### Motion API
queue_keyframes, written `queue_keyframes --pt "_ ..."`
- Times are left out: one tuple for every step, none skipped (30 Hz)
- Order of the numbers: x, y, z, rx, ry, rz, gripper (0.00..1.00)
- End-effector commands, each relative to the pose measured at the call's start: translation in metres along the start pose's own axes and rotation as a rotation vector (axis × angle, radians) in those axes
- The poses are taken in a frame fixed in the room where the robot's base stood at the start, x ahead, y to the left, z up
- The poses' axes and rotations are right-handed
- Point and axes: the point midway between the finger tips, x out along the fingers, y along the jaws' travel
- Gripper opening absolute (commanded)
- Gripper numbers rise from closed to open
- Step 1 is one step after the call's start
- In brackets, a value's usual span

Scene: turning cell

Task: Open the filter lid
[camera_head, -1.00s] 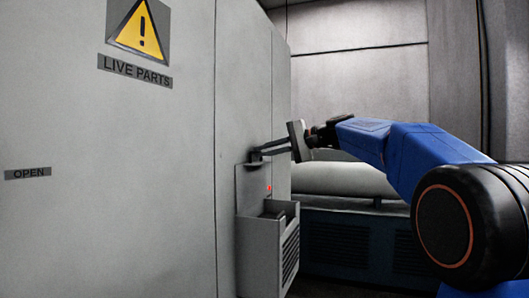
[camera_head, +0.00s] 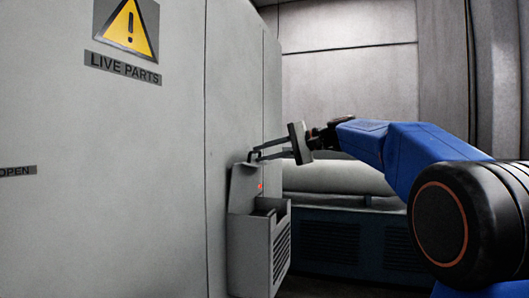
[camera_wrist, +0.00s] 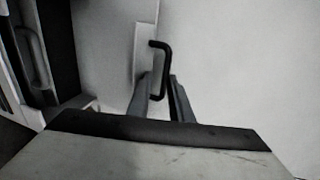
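The filter box (camera_head: 250,248) is a grey louvred box on the side of the tall cabinet. Its lid (camera_head: 243,188) appears as a flat panel standing up behind the open top of the box. In the wrist view, a pale plate that looks like the lid (camera_wrist: 145,50) is edge-on and carries a black handle (camera_wrist: 167,62). My gripper (camera_head: 258,154) is at the panel's top edge. In the wrist view, my gripper (camera_wrist: 160,78) has its fingers apart, with the handle's lower end between them. Whether they touch it is unclear.
The cabinet wall (camera_head: 150,190) fills the left, with a warning sign (camera_head: 130,27). A pale horizontal cylinder (camera_head: 340,177) lies behind my arm above a dark louvred base (camera_head: 335,240). Another handle (camera_wrist: 38,55) shows at left in the wrist view.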

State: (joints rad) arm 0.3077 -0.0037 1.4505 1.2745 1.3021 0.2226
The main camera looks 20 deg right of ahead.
Motion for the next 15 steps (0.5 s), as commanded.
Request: queue_keyframes --pt "0.001 0.002 -0.001 0.002 0.000 0.002 0.16" --pt "0.001 0.002 -0.001 0.002 0.000 0.002 0.16" --pt "0.000 0.001 -0.001 0.002 0.001 0.002 0.16" --pt "-0.001 0.001 -0.001 0.002 0.001 0.001 0.16" --pt "-0.002 0.001 -0.001 0.002 0.002 0.001 0.16" --pt "-0.004 0.001 -0.001 0.001 0.003 0.001 0.16" --pt "-0.006 0.001 -0.002 0.001 0.004 0.000 0.16" --pt "-0.009 0.000 -0.002 0.001 0.005 0.000 0.16" --pt "-0.014 0.000 -0.002 0.000 0.005 -0.001 0.16" --pt "-0.018 0.000 -0.001 0.000 0.004 -0.001 0.16" --pt "-0.022 0.000 -0.001 0.000 0.005 -0.001 0.16" --pt "-0.029 -0.001 -0.001 0.000 0.007 -0.001 0.16" --pt "-0.034 -0.001 -0.001 -0.001 0.006 -0.001 0.16" --pt "-0.040 -0.001 -0.001 0.000 0.006 -0.001 0.16" --pt "-0.047 -0.001 -0.002 0.000 0.007 -0.001 0.16"
